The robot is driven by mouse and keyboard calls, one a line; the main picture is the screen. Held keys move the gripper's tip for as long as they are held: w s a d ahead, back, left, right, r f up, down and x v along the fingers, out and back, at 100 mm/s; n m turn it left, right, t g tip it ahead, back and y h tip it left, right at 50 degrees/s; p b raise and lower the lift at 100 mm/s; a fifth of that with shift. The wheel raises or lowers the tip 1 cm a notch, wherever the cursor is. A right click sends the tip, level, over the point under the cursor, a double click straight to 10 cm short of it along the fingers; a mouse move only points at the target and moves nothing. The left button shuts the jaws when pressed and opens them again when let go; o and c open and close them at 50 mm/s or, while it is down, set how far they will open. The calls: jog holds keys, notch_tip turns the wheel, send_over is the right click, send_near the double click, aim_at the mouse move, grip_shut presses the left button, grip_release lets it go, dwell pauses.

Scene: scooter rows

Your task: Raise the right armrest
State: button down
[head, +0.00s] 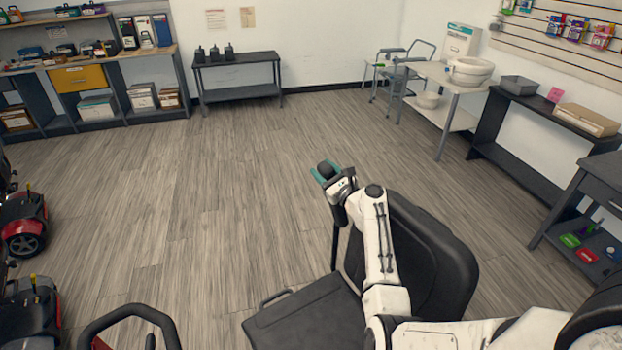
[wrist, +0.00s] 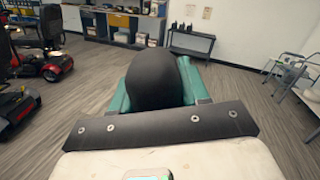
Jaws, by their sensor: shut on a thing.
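My gripper (head: 327,172) is beside the scooter seat's dark backrest (head: 430,255), above the far side of the seat cushion (head: 310,315). Its teal fingers are closed around a black rounded pad, which looks like the end of the armrest (wrist: 155,78). In the head view the tip of this armrest (head: 326,167) shows between the fingers. A thin dark bar runs down below my gripper toward the cushion. My arm hides part of the backrest, and the rest of the armrest is hidden, so its exact angle is unclear.
A black looped handlebar (head: 130,318) stands in front of the seat. Red scooters (head: 25,222) line the left edge. A low dark table (head: 238,75), a workbench (head: 85,65) and shelves on the right (head: 535,110) edge the room. The middle floor is clear.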

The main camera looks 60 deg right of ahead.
jog(key=shift+s+d+r+m, duration=0.1)
jog(key=shift+s+d+m, duration=0.2)
jog(key=shift+d, duration=0.2)
jog(key=shift+s+d+m, duration=0.2)
jog(key=shift+s+d, duration=0.05)
jog(key=shift+d, duration=0.2)
jog(key=c, duration=0.6)
grip_release()
jog(key=shift+c, duration=0.2)
jog(key=v, duration=1)
jog(key=shift+s+a, duration=0.15)
jog(key=shift+s, duration=0.15)
